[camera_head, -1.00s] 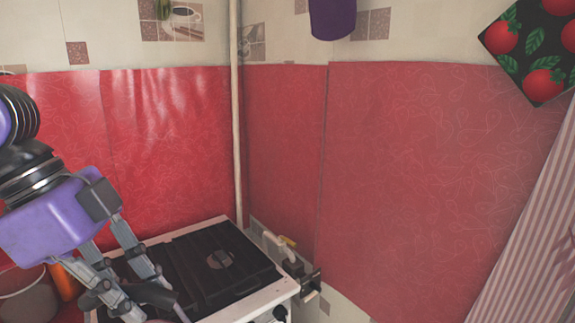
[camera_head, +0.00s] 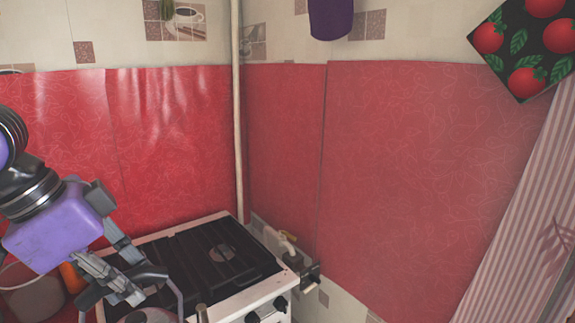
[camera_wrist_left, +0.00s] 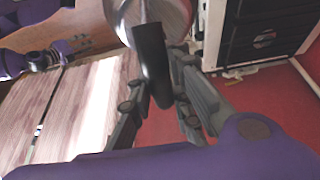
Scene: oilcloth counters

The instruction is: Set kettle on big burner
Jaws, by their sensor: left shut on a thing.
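The kettle (camera_head: 148,316) is a shiny metal pot at the bottom edge of the head view, mostly cut off, with its arched handle rising above it. In the left wrist view, its round silver body (camera_wrist_left: 178,14) is at the top and its black grip (camera_wrist_left: 152,62) lies between the fingers. My left gripper (camera_head: 140,283) is shut on the kettle's handle; its fingers also show in the left wrist view (camera_wrist_left: 158,100). The stove (camera_head: 262,297) is white with a dark grate. The kettle is at its near left side; whether it touches is hidden.
A pale pipe (camera_head: 237,120) and red-covered walls stand behind. A gas valve (camera_head: 290,250) is at the stove's right. A grey bucket (camera_head: 30,300) and an orange object (camera_head: 73,278) stand at lower left.

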